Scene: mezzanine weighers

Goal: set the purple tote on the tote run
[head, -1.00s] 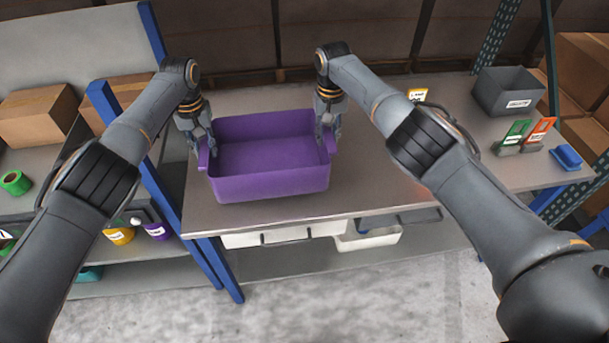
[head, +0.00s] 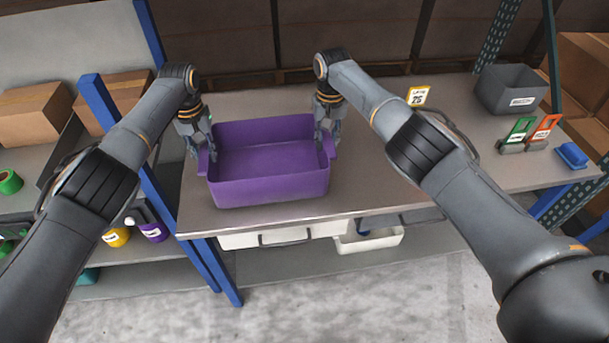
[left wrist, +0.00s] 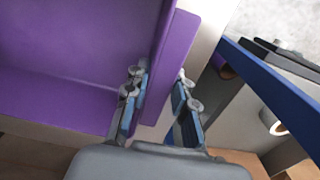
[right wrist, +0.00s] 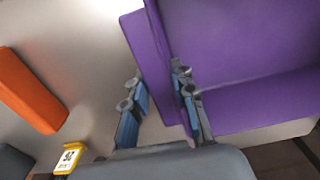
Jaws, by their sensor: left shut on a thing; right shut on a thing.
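The purple tote (head: 268,190) is upright and empty, over the left part of the grey worktop (head: 370,190). Whether its base touches the worktop I cannot tell. My left gripper (head: 203,152) is shut on the tote's left side handle; the left wrist view shows the purple flange (left wrist: 168,75) between its fingers. My right gripper (head: 327,145) is shut on the right side handle, and the right wrist view shows that flange (right wrist: 148,65) between the fingers. No surface in view is marked as the tote run.
A yellow-framed number sign (head: 417,96), a grey bin (head: 510,90), green (head: 518,132) and orange (head: 543,130) card holders and a blue item (head: 572,155) stand to the right. An orange block (right wrist: 30,90) shows in the right wrist view. A blue post (head: 150,180) borders the left.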

